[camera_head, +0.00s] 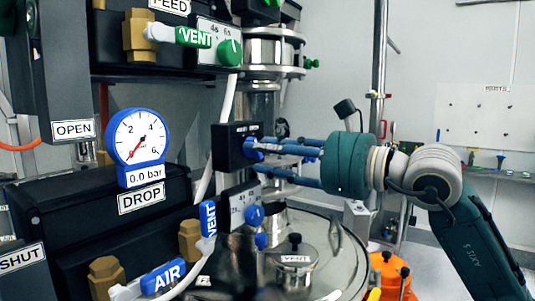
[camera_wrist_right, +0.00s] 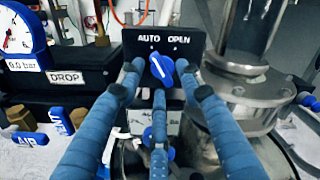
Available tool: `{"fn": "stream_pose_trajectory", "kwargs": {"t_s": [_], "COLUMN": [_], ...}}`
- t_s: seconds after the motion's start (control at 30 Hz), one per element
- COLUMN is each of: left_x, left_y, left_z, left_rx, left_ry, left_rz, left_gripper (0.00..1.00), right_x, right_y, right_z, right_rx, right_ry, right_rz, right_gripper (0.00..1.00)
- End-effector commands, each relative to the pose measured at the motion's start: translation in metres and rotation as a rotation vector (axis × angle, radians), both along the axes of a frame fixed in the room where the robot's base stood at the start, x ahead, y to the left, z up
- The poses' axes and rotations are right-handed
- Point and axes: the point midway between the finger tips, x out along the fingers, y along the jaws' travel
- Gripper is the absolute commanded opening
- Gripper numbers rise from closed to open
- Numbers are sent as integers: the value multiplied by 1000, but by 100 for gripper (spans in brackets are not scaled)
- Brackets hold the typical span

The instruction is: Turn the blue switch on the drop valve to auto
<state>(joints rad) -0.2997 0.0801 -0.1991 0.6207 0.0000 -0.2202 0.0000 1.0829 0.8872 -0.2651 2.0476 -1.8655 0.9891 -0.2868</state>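The drop valve's blue switch (camera_wrist_right: 161,68) is a knob with a white line on a black box (camera_wrist_right: 178,42) labelled AUTO and OPEN. In the right wrist view its white line slants; I cannot tell for sure which label it points at. In the head view the same black box (camera_head: 229,148) is seen from the side. My right gripper (camera_head: 258,160) comes from the right with its blue fingers at the box face. In the wrist view the fingers of the right gripper (camera_wrist_right: 160,80) are spread around the knob; contact is unclear. My left gripper is not in view.
A blue-rimmed gauge (camera_head: 136,138) reads near 0 above the DROP label (camera_head: 141,198). A lower box with a blue knob (camera_head: 254,215) and the blue VENT (camera_head: 208,218) and AIR (camera_head: 163,277) handles sit below. A steel vessel lid (camera_head: 345,262) lies under my right gripper.

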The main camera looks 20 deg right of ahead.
Motion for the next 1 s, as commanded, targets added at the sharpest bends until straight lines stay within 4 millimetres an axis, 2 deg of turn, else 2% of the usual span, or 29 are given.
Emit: {"fn": "stream_pose_trajectory", "kwargs": {"t_s": [0.2, 0.33, 0.7, 1.0], "left_x": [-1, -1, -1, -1], "left_y": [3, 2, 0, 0], "left_z": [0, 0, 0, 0], "left_rx": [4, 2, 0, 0], "left_ry": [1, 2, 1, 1], "left_rz": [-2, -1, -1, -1], "left_gripper": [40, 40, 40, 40], "right_x": [-1, -10, -69, -92], "right_y": [-1, -9, -57, -72], "right_z": [0, -1, -2, -1], "right_rx": [1, 0, -1, 1], "right_ry": [0, 1, 4, 1], "right_rz": [-1, -3, -5, 0], "right_gripper": [35, 35, 35, 35]}}
